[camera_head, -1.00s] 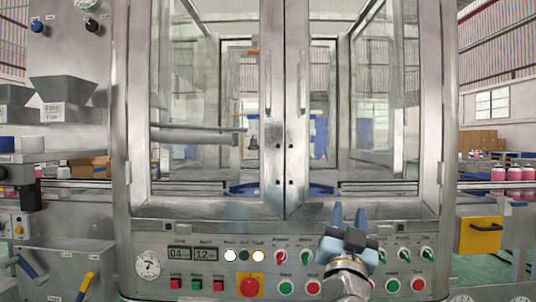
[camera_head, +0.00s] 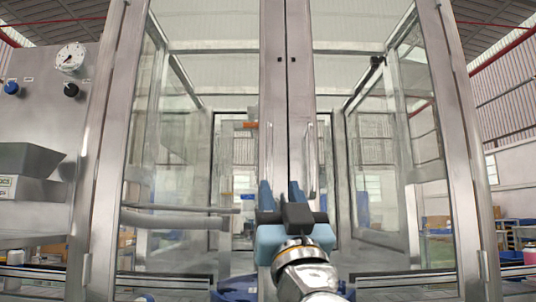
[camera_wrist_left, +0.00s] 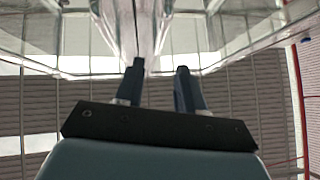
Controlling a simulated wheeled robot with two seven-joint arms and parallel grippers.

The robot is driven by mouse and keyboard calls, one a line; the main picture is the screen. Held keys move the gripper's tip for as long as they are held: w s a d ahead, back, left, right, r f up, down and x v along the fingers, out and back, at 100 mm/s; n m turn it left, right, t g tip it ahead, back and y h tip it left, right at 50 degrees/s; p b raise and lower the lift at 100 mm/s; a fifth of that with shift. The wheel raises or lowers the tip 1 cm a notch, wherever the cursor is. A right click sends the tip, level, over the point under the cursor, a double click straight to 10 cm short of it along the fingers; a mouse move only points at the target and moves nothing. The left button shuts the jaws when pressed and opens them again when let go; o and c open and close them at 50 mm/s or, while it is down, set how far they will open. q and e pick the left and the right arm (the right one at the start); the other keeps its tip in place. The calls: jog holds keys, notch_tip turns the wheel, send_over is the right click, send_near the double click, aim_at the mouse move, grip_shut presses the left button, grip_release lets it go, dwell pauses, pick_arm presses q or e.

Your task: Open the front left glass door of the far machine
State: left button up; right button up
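The front left glass door (camera_head: 273,90) of the machine stands shut, its metal edge beside the front right door (camera_head: 299,90). A slim upright handle (camera_head: 310,165) shows on the right door. The left door's handle cannot be made out now. My left gripper (camera_head: 281,190) is in front of the lower part of the door edges, fingers pointing up and apart. In the left wrist view the two dark blue fingers (camera_wrist_left: 160,70) are apart, with shiny metal and glass beyond their tips. I cannot tell whether they touch anything. My right gripper is not in view.
A grey panel with a gauge (camera_head: 70,57), knobs and a hopper (camera_head: 28,160) stands to the left of the machine. Blue crates (camera_head: 510,235) and a pale wall are at the far right. The room in front of both doors looks clear apart from my arm.

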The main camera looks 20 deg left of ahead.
aim_at(270, 158)
pick_arm(q)
jog(key=p+x, duration=0.4)
jog(key=x, duration=0.7)
jog(key=shift+w+a+r, duration=0.15)
jog(key=shift+w+r, duration=0.05)
jog(key=shift+r, duration=0.05)
grip_shut()
